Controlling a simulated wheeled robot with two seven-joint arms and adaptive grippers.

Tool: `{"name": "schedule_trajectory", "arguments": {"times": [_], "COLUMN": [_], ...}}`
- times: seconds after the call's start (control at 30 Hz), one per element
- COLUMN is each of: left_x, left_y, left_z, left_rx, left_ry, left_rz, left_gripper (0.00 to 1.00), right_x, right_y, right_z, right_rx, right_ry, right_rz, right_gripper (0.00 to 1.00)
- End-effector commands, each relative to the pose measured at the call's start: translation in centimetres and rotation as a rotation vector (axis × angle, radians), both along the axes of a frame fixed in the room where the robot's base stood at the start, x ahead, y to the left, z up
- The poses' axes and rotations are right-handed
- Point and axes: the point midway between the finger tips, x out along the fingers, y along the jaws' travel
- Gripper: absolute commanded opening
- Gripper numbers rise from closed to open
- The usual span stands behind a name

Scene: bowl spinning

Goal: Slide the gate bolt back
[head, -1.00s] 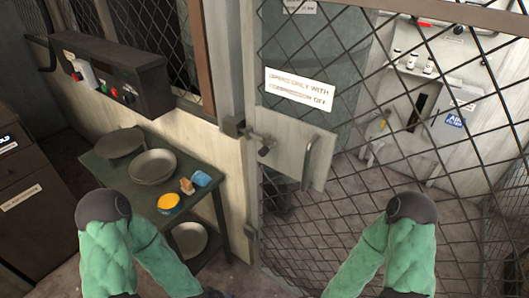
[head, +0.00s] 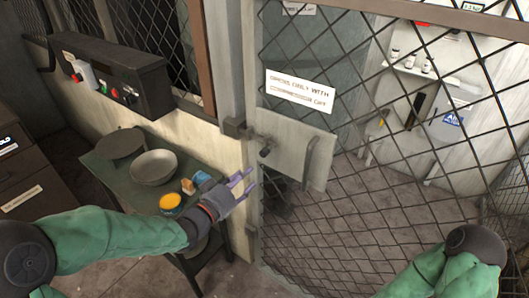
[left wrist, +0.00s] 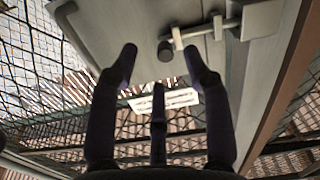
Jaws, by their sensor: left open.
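The gate bolt (head: 264,151) is a small dark knob on a short bar, on the grey plate (head: 300,160) of the mesh gate. The bar points toward a dark keeper (head: 234,127) on the post at its left. My left gripper (head: 247,183) is open and empty, below and left of the bolt and apart from it. In the left wrist view my open fingers (left wrist: 158,62) point at the plate, with the bolt knob (left wrist: 165,51) and bar near the fingertips and the keeper (left wrist: 261,19) at upper right. My right gripper is out of view; only my right arm shows.
A handle (head: 309,160) stands on the plate right of the bolt. A bench (head: 113,174) with pans, a yellow-topped tin (head: 170,201) and a sponge is under my left forearm. A control box (head: 110,78) hangs above it. A sign (head: 300,90) hangs on the mesh.

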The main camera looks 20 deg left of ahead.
Motion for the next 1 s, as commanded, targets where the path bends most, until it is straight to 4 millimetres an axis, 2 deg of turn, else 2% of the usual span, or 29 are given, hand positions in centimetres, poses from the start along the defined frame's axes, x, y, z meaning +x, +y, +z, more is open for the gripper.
{"name": "schedule_trajectory", "arguments": {"times": [0.03,0.1,0.27,0.73,1.0], "left_x": [-0.2,-0.4,0.0,7.1,9.3], "left_y": [0.1,0.1,-0.2,-2.8,-3.5], "left_z": [1.1,2.0,2.6,2.5,2.6], "left_rx": [0.006,0.011,0.014,0.012,0.013], "left_ry": [-0.030,-0.054,-0.074,-0.072,-0.072], "left_rz": [-0.003,-0.010,-0.017,-0.016,-0.014], "left_gripper": [0.49,0.49,0.49,0.49,0.49], "right_x": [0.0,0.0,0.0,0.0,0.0], "right_y": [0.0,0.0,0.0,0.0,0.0], "right_z": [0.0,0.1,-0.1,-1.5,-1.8], "right_rx": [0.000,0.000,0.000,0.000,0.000], "right_ry": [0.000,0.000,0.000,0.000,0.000], "right_rz": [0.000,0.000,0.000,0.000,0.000], "right_gripper": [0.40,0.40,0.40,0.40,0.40]}}
